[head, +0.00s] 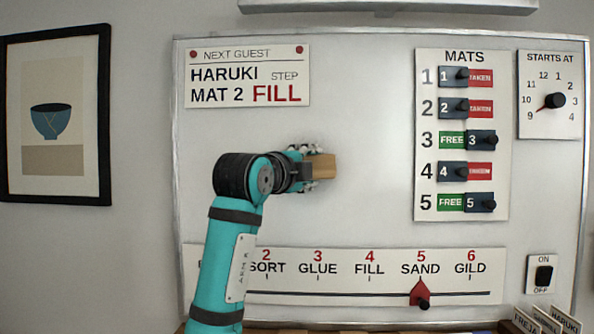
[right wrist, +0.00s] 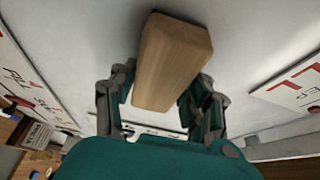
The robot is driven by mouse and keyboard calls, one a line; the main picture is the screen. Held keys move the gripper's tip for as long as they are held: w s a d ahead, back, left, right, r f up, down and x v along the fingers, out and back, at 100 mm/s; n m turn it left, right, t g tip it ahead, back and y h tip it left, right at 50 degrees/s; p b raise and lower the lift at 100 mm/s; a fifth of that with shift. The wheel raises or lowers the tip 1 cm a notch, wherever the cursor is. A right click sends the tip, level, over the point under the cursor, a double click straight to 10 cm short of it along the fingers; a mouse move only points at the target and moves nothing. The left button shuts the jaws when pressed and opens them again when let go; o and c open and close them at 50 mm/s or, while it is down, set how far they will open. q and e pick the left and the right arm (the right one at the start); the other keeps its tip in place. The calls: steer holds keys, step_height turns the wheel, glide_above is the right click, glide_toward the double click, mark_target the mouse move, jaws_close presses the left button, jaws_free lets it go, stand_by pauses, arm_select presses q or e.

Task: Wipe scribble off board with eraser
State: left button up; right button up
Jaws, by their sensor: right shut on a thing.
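My right gripper (head: 311,167) is in front of the middle of the whiteboard (head: 370,215). It is shut on a wooden block-shaped eraser (head: 322,166), with a finger on either side. In the right wrist view the eraser (right wrist: 174,62) sticks out beyond the fingers towards the white board surface. I cannot tell whether its face touches the board. No scribble shows clearly on the visible white; the area right behind the gripper and eraser is hidden. My left gripper is not in view.
A guest sign (head: 247,78) is above my gripper. The mats panel (head: 461,135) and dial (head: 553,95) are at right. A step slider panel (head: 375,275) runs below, its left part behind my arm. Small cards (head: 548,320) stand at lower right.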

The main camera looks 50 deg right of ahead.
mark_target(332, 169)
steer(key=shift+s+d, duration=1.45)
steer(key=shift+s, duration=0.25)
steer(key=shift+s+a+f+b, duration=0.1)
steer(key=shift+s+a+b, duration=0.35)
steer(key=shift+a, duration=0.1)
steer(key=shift+s+a+b, duration=0.35)
steer(key=shift+s+a, duration=1.1)
steer(key=shift+a, duration=0.25)
steer(key=shift+a, duration=0.1)
steer(key=shift+s+a+b, duration=0.3)
steer(key=shift+s+a, duration=0.7)
steer(key=shift+a, duration=0.1)
steer(key=shift+d, duration=0.1)
